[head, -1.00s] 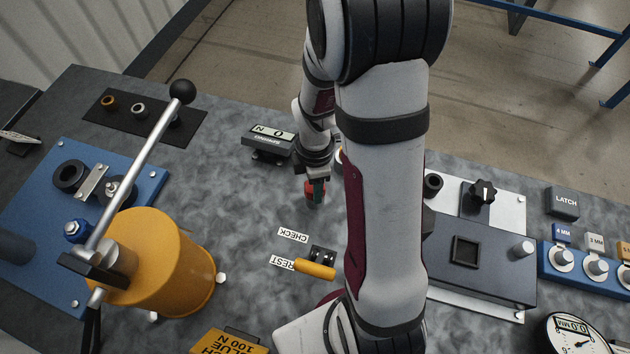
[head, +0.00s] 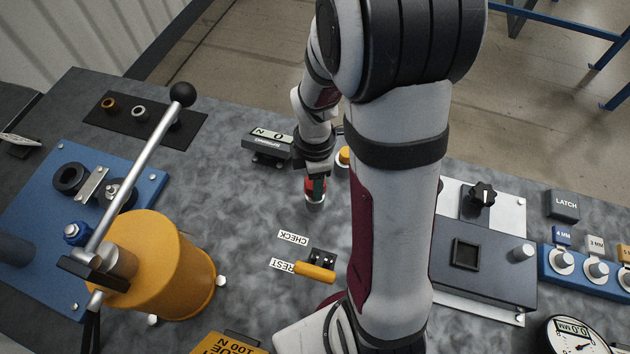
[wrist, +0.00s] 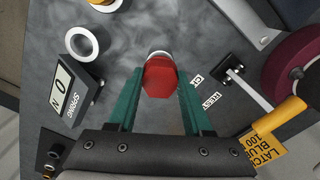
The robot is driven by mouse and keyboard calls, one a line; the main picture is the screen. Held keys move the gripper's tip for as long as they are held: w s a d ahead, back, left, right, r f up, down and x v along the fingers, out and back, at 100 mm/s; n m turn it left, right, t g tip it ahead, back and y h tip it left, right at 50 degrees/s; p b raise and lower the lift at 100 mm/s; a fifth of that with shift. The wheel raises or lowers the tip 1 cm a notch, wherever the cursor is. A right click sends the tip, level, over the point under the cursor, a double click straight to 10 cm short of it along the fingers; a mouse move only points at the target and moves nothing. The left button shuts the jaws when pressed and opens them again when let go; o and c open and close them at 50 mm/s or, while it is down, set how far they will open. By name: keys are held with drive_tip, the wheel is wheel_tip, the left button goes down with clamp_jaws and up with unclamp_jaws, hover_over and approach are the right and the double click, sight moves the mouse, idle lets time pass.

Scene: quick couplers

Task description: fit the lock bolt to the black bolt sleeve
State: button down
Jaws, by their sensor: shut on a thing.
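My gripper (head: 315,180) has its green fingers shut on the lock bolt (wrist: 160,77), which has a red faceted body. A pale round end shows beyond the red part in the wrist view and below it in the head view (head: 315,196). Whether it touches the table I cannot tell. No black bolt sleeve can be made out for certain; a black ring at the right-hand plate, seen earlier, is now hidden behind my arm. Another black ring (head: 70,177) sits on the blue plate at the left.
A white ring (wrist: 82,42) and an orange one (wrist: 105,4) stand near the bolt. The SPRING box (head: 268,146) is left of my gripper. A yellow-handled part (head: 315,272) lies by the REST label. A yellow drum with a lever (head: 170,265) stands left.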

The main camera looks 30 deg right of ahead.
drive_tip(key=shift+r, duration=1.5)
drive_tip(key=shift+r, duration=2)
